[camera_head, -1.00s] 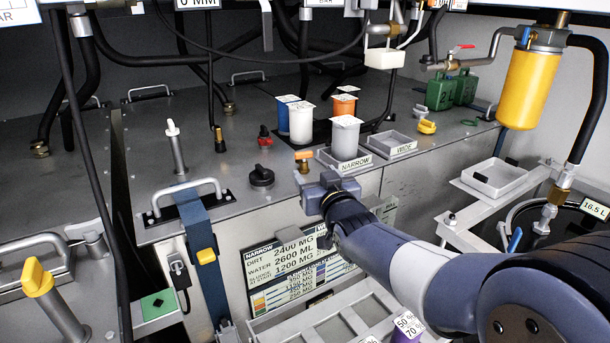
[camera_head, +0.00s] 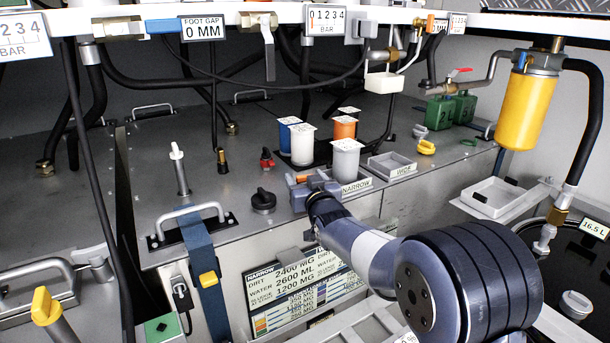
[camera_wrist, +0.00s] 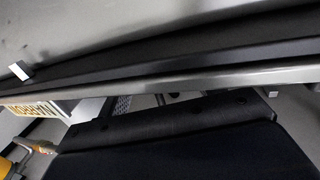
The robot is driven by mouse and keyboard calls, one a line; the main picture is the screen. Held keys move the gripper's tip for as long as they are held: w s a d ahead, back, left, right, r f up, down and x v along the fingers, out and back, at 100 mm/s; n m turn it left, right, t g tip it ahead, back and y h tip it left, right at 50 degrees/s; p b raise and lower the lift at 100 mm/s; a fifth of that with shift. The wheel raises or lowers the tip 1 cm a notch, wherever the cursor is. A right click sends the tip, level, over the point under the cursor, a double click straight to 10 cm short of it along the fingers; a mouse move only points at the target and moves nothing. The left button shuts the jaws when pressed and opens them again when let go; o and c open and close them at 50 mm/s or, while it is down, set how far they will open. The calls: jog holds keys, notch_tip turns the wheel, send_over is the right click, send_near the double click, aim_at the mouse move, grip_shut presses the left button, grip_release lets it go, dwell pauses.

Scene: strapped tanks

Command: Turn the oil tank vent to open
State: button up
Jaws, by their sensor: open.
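No label in view names the oil tank vent, so I cannot tell for sure which fitting it is. A small orange-handled fitting (camera_head: 300,178) stands at the front edge of the grey tank top (camera_head: 225,195), left of the NARROW tray. My gripper (camera_head: 303,190) is open right at this fitting and hides its lower part; I cannot tell if they touch. A black round knob (camera_head: 263,200) sits to its left and a red knob (camera_head: 266,158) farther back. The wrist view shows neither the fitting nor clear fingertips, only dark and grey edges.
White, blue and orange cups (camera_head: 302,143) stand behind my gripper. A NARROW tray (camera_head: 345,180) and a WIDE tray (camera_head: 391,166) lie to its right. A strap with a grey handle (camera_head: 188,222) is at left. A yellow filter (camera_head: 527,108) hangs at right. Hoses cross above.

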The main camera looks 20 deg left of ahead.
jog(key=shift+w+a, duration=0.15)
jog(key=shift+w, duration=0.05)
jog(key=shift+c, duration=0.4)
jog(key=c, duration=0.9)
